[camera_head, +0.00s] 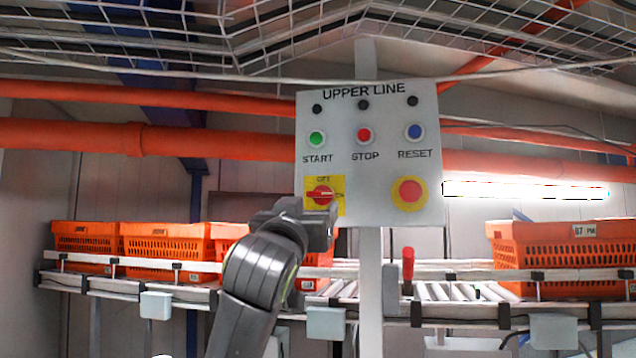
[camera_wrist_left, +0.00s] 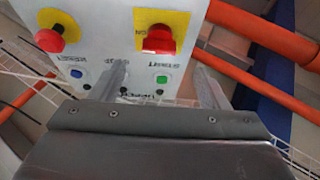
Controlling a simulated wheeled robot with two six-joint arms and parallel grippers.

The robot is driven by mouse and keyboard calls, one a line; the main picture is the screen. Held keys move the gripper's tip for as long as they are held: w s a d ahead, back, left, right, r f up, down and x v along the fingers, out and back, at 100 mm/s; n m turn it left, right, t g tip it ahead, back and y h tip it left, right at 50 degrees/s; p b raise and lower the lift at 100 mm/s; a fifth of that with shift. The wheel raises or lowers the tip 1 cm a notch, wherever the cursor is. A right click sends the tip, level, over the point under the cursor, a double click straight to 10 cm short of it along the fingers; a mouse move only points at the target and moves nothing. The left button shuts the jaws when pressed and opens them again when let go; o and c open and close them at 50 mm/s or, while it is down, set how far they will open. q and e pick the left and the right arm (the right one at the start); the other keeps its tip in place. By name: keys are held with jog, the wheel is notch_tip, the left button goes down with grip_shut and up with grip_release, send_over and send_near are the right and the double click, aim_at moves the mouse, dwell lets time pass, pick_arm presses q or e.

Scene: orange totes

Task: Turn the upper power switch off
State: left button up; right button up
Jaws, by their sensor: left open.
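The upper power switch (camera_head: 321,194) is a red rotary knob on a yellow plate at the lower left of the grey UPPER LINE panel (camera_head: 366,231). OFF is printed above the knob, whose handle looks roughly crosswise. In the left wrist view the knob (camera_wrist_left: 158,40) shows upside down, beyond the fingers and between their lines. My left gripper (camera_head: 322,222) is just below and in front of the switch, with its dark body covering the panel's lower left corner. Its two fingers (camera_wrist_left: 162,82) are apart and empty, not around the knob. My right gripper is out of view.
The panel also has a green START button (camera_head: 317,139), a red STOP button (camera_head: 364,135), a blue RESET button (camera_head: 415,132) and a red emergency button (camera_head: 409,192). Orange totes (camera_head: 165,243) stand on the conveyor behind. Orange pipes (camera_head: 240,146) run behind the panel.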

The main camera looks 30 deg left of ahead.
aim_at(319, 196)
pick_arm(q)
jog(key=p+x, duration=0.3)
jog(key=x, duration=0.4)
jog(key=shift+d+r+p, duration=0.1)
jog(key=shift+r+p, duration=0.15)
jog(key=shift+p, duration=0.15)
jog(key=shift+w+a+r, duration=0.1)
jog(key=shift+w+a, duration=0.2)
jog(key=shift+w, duration=0.3)
jog(key=c, duration=1)
